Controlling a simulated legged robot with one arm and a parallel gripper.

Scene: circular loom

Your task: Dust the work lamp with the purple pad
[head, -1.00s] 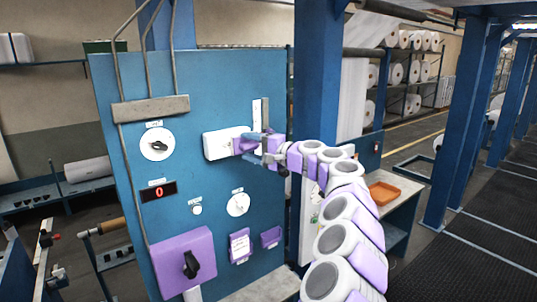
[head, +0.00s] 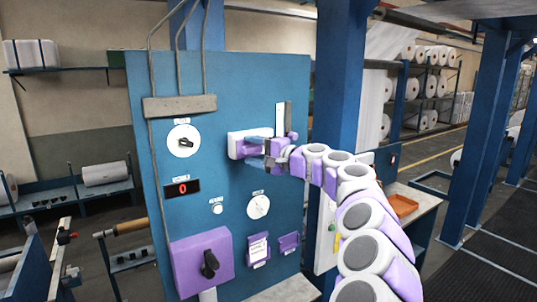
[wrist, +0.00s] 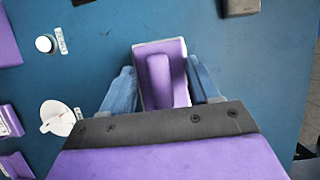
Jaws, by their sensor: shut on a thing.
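The white box-shaped fixture (head: 233,144) on the upper part of the blue panel looks like the work lamp. The purple pad (head: 248,150) lies over much of its front in the head view. The wrist view shows the pad (wrist: 178,52) with a raised purple grip, and a white rim of the lamp (wrist: 137,62) shows around it. My gripper (wrist: 162,88) has its blue fingers on either side of the pad and is shut on it. In the head view my gripper (head: 275,152) reaches in from the right. Contact between pad and lamp looks likely.
A pale vertical strip (head: 280,118) stands close to my gripper. A blue post (head: 342,70) rises right of the panel.

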